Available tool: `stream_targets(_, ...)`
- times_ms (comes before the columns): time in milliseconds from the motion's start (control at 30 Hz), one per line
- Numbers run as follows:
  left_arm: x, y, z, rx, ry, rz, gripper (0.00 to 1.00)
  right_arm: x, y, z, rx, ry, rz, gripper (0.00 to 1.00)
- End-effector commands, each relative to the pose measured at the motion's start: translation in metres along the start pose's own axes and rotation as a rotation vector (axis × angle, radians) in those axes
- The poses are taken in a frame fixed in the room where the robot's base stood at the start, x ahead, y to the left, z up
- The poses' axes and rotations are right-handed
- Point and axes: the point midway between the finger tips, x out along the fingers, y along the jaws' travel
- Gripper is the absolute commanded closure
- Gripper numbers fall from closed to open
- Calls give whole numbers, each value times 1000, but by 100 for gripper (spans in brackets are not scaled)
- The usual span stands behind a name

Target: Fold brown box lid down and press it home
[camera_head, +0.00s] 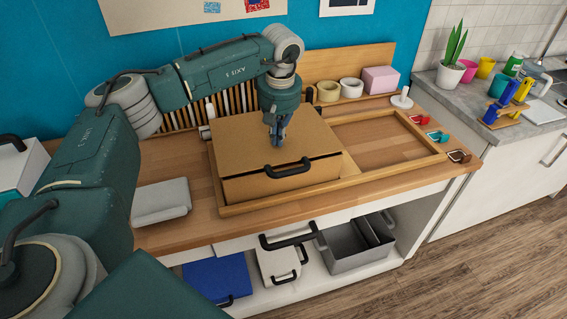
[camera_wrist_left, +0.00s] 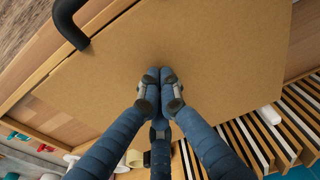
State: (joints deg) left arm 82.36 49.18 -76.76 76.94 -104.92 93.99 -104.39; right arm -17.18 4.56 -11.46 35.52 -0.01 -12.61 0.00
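The brown box (camera_head: 238,185) sits on the wooden worktop inside a light wooden frame. Its lid (camera_head: 235,135) lies flat, or nearly flat, over the top, with a thin dark line along the front edge. A black handle (camera_head: 288,169) is on the front. My left gripper (camera_head: 275,144) points down at the lid, its fingers together and empty. In the left wrist view the fingertips (camera_wrist_left: 160,74) meet at the lid surface (camera_wrist_left: 215,50); whether they touch cannot be told for sure. The black handle also shows there (camera_wrist_left: 72,22). My right gripper is not in view.
The wooden frame (camera_head: 438,150) has an empty section right of the box. A grey case (camera_head: 161,201) lies left of it. Tape rolls (camera_head: 328,91), a pink box (camera_head: 380,80) and a white peg stand (camera_head: 402,99) are behind. Upright slats (camera_head: 180,117) stand behind the box.

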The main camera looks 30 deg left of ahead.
Motion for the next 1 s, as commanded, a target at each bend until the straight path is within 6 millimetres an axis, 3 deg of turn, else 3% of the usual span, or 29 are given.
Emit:
stream_targets(467,1,0,0,0,0,0,100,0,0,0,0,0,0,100)
stream_targets(1000,-41,0,-6,0,1,1,100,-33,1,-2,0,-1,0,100)
